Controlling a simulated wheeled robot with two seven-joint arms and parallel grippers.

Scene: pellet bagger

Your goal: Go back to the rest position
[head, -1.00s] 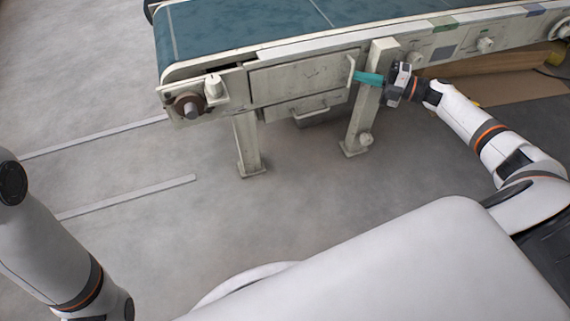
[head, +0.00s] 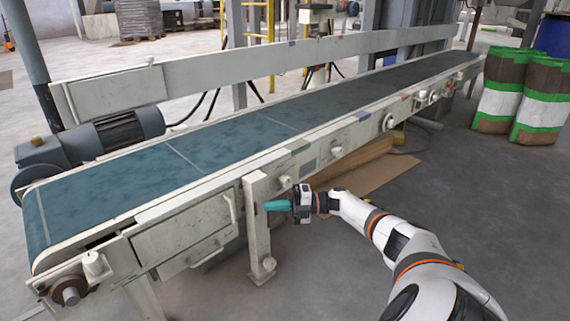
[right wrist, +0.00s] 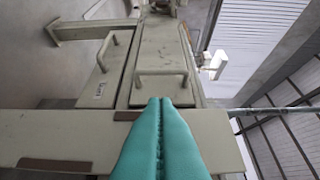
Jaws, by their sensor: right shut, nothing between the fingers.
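My right gripper (head: 278,206) has teal fingers and is held out in front of the conveyor's near side, by a pale support leg (head: 257,228). In the right wrist view the two teal fingers (right wrist: 160,125) are pressed together with nothing between them. Beyond their tips is a grey panel with a handle (right wrist: 161,76). I cannot tell whether the fingers touch the frame. My left gripper is not in view.
The conveyor with its blue-green belt (head: 240,143) runs from the near left to the far right. A motor (head: 60,153) sits on its far left side. Several bags (head: 500,92) stand at the far right. Brown cardboard (head: 372,176) lies behind my right arm. The floor at right is clear.

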